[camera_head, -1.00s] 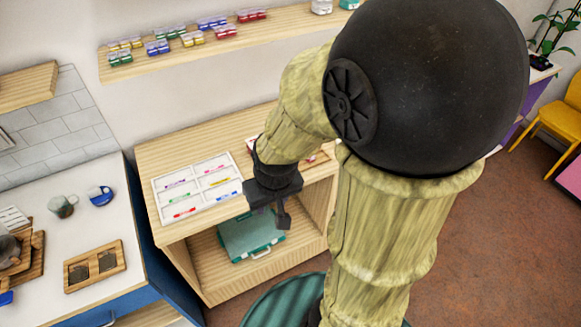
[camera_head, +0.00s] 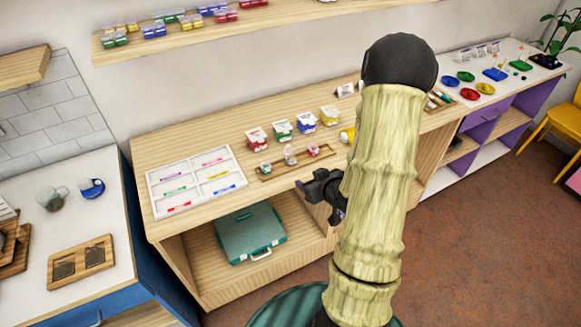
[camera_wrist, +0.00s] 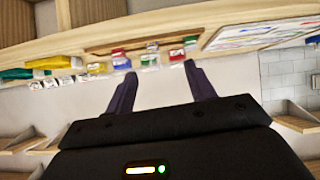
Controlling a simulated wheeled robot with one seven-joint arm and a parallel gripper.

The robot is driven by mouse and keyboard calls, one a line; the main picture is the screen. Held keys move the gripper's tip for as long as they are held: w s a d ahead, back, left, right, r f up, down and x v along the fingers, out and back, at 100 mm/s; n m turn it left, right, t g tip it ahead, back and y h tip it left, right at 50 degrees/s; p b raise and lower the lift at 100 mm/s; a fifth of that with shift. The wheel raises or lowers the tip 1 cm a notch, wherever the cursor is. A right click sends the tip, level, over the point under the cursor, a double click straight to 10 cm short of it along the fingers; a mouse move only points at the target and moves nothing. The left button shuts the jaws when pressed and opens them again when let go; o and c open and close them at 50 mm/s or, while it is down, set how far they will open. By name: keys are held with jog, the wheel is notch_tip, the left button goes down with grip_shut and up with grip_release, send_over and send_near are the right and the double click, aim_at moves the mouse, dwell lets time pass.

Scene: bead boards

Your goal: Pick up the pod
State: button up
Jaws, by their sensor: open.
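My gripper (camera_head: 322,188) is open and empty, in front of the wooden bench, apart from everything on it. Its two dark purple fingers (camera_wrist: 157,76) spread in the wrist view. I cannot tell for certain which thing is the pod. A small wooden tray (camera_head: 274,173) on the bench, behind and left of my gripper, bears a small green-marked piece (camera_head: 264,168), a pale round-topped piece (camera_head: 289,156) and a small red piece (camera_head: 313,151).
A white sectioned board (camera_head: 158,181) lies left. A teal case (camera_head: 251,236) sits below. A yellow cylinder (camera_head: 347,135) is partly behind my arm.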

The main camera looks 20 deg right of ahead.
jog(key=d+t, duration=0.1)
jog(key=d+f+t+b, duration=0.1)
jog(key=shift+s+f+m+t, duration=0.25)
jog(key=shift+m+t, duration=0.05)
jog(key=shift+a, duration=0.1)
jog(key=shift+w+f, duration=0.1)
jog(key=b, duration=0.2)
send_near(292, 162)
jog(key=x, duration=0.4)
jog(key=shift+w+f, duration=0.1)
jog(key=shift+w, duration=0.2)
